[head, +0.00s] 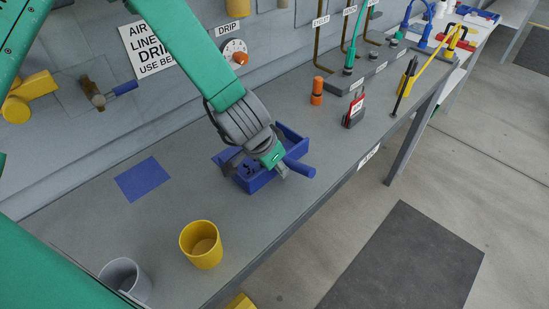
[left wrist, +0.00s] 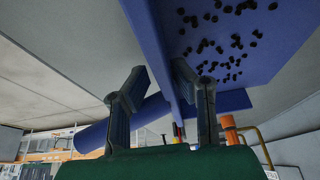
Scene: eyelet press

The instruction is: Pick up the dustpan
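The blue dustpan (head: 258,181) sits on the grey workbench with its stubby round handle (head: 299,168) toward the bench's front edge. Small dark bits lie in its pan; they also show in the left wrist view, where the dustpan (left wrist: 262,62) fills the upper right. My left gripper (head: 281,171) is down at the handle end of the dustpan. In the left wrist view, its two fingers (left wrist: 160,69) are apart, with the dustpan's wall between them and the handle (left wrist: 92,137) behind. The left finger looks clear of the wall. My right gripper is not in view.
A yellow cup (head: 201,246) and a grey cup (head: 124,276) stand at the near left. A blue flat patch (head: 144,179) lies left of the dustpan. An orange cylinder (head: 317,91) and a red-and-black holder (head: 354,111) stand farther right. The bench between is clear.

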